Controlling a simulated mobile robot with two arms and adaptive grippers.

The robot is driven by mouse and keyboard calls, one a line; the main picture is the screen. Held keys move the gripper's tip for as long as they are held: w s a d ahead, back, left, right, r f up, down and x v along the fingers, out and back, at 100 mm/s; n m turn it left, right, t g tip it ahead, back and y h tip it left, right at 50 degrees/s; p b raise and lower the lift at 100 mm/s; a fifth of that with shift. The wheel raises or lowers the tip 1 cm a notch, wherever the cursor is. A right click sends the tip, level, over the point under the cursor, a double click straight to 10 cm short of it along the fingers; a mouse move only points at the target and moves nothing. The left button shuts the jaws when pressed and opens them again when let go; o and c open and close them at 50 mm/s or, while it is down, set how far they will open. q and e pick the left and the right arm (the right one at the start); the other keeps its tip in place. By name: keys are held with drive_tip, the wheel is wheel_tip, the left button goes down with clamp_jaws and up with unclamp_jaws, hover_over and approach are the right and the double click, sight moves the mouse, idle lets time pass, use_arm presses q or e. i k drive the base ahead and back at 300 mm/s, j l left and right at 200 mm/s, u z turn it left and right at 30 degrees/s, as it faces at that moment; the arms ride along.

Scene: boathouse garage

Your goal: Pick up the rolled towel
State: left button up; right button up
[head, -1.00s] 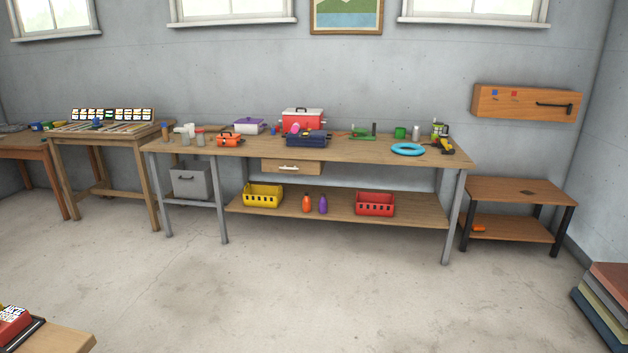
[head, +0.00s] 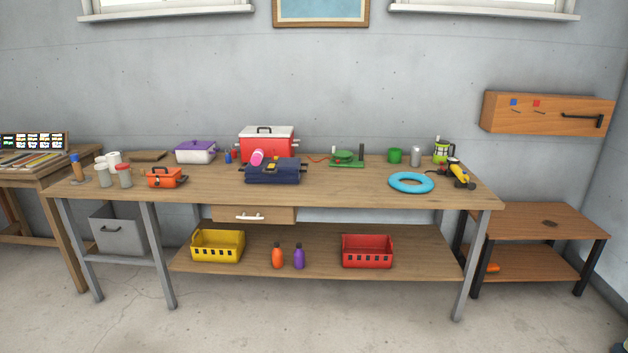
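I cannot pick out a rolled towel with certainty. A small pink, roll-like thing (head: 257,157) leans at the left back of a dark blue bag or case (head: 272,173) on the long workbench (head: 340,188). It is too small to tell whether it is a towel. It stands in front of a red cooler with a white lid (head: 267,145). Neither of my grippers shows in the head view.
A small side table (head: 560,221) stands right. Floor (head: 250,315) in front looks clear.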

sight(256, 158)
drive_tip(key=i+j, duration=0.3)
drive_tip(key=j, duration=0.2)
drive_tip(key=i+j, duration=0.35)
drive_tip(key=i+j+z, duration=0.1)
drive_tip(key=i+j, duration=0.2)
drive_tip(key=j, duration=0.3)
drive_tip(key=i+j+z, duration=0.1)
drive_tip(key=j+z, duration=0.35)
